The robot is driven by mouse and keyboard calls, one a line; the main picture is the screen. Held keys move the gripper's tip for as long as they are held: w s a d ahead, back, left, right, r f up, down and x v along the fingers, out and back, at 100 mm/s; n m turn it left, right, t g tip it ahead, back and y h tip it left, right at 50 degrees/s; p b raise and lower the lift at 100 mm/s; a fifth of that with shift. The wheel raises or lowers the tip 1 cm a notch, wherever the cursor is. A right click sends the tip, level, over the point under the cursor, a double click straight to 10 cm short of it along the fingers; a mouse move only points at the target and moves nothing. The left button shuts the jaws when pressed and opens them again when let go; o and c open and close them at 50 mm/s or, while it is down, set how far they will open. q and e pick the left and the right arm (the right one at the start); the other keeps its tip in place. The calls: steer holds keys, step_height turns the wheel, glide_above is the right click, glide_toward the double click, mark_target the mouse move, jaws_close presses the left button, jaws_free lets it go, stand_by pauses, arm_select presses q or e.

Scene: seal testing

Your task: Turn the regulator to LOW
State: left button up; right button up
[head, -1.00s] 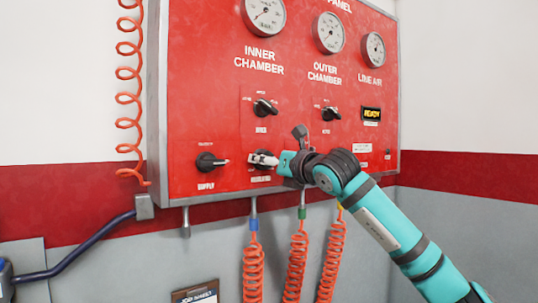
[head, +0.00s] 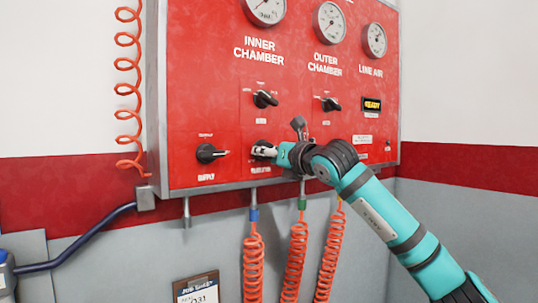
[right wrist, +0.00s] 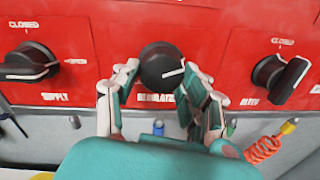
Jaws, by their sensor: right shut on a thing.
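The regulator (right wrist: 158,66) is a round black knob with a white pointer line, on the lower part of the red panel (head: 210,110). In the right wrist view its pointer aims right and slightly up; its scale marks are not visible. The label below is partly covered. My right gripper (right wrist: 150,88) has one finger on each side of the knob and is shut on it. In the head view the right gripper (head: 264,152) reaches in from the right and hides most of the knob. My left gripper is not in view.
The supply knob (head: 208,153) sits left of the regulator, and another black knob (right wrist: 280,78) sits to the right. Two more knobs (head: 264,99) (head: 331,104) are above. Orange coiled hoses (head: 254,265) hang below the panel. A clipboard (head: 196,290) is lower down.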

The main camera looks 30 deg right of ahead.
steer(key=m+p, duration=0.4)
steer(key=m, duration=1.1)
steer(key=m+y+p, duration=0.1)
steer(key=m+p, duration=0.3)
steer(key=m, duration=1.1)
steer(key=shift+w+r+g, duration=0.1)
steer(key=shift+r+g, duration=0.1)
steer(key=shift+g, duration=0.1)
stand_by(0.9)
stand_by(0.5)
